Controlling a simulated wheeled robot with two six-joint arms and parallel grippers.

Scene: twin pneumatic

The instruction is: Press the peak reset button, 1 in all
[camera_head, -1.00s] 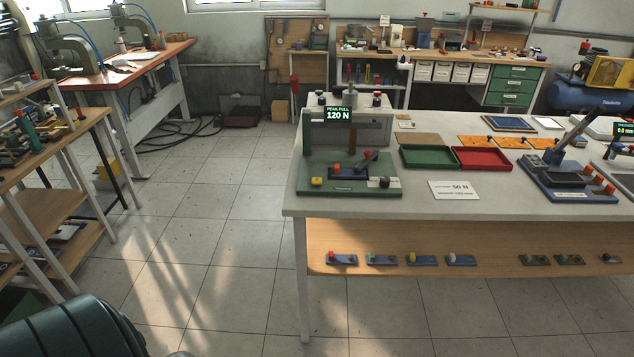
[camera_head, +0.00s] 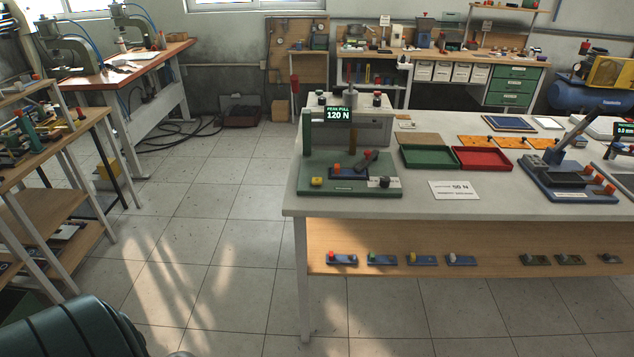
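A green test stand (camera_head: 349,184) stands on the left end of the light grey table. Its display (camera_head: 338,114) reads "PEAK PULL 120 N". A yellow button (camera_head: 316,181) sits at the base's front left. A dark knob (camera_head: 384,182) on a pale plate is at the front right, and an orange-red part (camera_head: 373,154) tops a tilted lever. I cannot read which control is the peak reset button. A blue stand (camera_head: 566,180) is further right, beside another display (camera_head: 624,130) that is partly cut off. Neither of my grippers is in view.
The table (camera_head: 440,205) carries a green tray (camera_head: 428,157), a red tray (camera_head: 482,158) and a card reading "50 N" (camera_head: 455,190). A lower shelf (camera_head: 400,240) holds several small button blocks. A wooden rack (camera_head: 60,150) stands at left. The tiled floor (camera_head: 220,250) between is clear.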

